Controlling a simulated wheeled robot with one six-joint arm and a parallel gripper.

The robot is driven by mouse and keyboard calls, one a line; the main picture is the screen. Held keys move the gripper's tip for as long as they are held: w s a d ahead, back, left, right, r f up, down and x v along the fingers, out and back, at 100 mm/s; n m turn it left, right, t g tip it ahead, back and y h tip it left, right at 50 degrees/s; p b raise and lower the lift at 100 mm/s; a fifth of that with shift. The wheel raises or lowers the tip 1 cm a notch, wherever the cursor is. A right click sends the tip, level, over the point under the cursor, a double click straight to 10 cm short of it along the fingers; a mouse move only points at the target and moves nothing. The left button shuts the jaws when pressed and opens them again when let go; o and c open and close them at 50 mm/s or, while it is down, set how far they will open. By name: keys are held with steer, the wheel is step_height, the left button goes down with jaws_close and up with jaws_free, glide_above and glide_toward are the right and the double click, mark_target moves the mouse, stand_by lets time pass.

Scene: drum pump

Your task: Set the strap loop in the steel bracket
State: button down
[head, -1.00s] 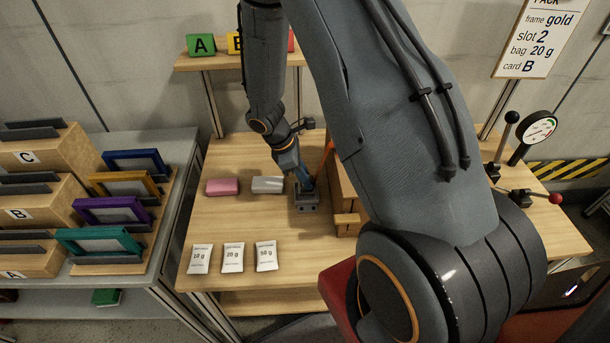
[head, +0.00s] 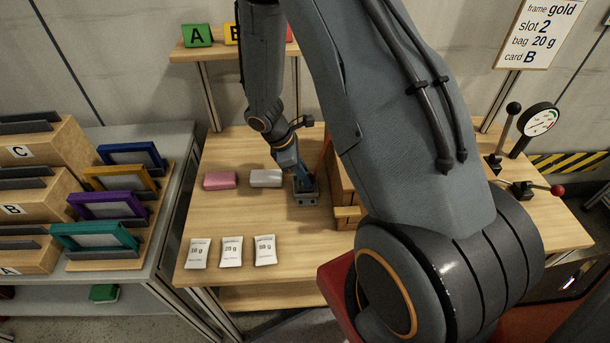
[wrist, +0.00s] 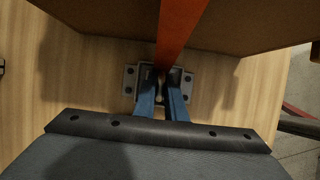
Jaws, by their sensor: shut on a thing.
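The orange-red strap (wrist: 182,28) comes down past a wooden box in the wrist view and ends between my finger tips. A short stretch of the strap (head: 324,158) shows beside the box in the head view. The steel bracket (head: 307,199) is bolted to the table at the box's left side. Its bolted flange (wrist: 129,82) also shows in the wrist view. My gripper (wrist: 161,84) has its blue fingers down at the bracket, shut on the strap's end. The fingers hide the loop, so I cannot tell how it sits in the bracket.
The wooden box (head: 347,212) stands close to the right of the bracket. A pink block (head: 220,180) and a whitish block (head: 266,178) lie to the left. Several white bags (head: 231,251) lie near the table's front edge, with bare tabletop between.

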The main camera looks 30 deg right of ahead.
mark_target(297, 185)
steer(key=shift+f, duration=0.25)
steer(key=c, duration=1.7)
jaws_free()
steer(key=b+v, duration=0.2)
steer(key=v, duration=0.4)
steer(key=shift+r, duration=0.1)
steer(key=s+a+r+m+t+y, duration=0.1)
steer(key=s+a+r+m, duration=0.1)
steer(key=s+r+m, duration=0.1)
steer(key=s+a+r+m+t+y+b, duration=0.1)
steer(key=s+a+r+m, duration=0.2)
steer(key=s+r+m, duration=0.1)
steer(key=s+a+r+m+t+y+b, duration=0.1)
steer(key=s+a+r+m+y, duration=0.1)
steer(key=s+r+m, duration=0.2)
steer(key=shift+a+r+m, duration=0.25)
steer(key=shift+r+m, duration=0.4)
steer(key=shift+m, duration=0.55)
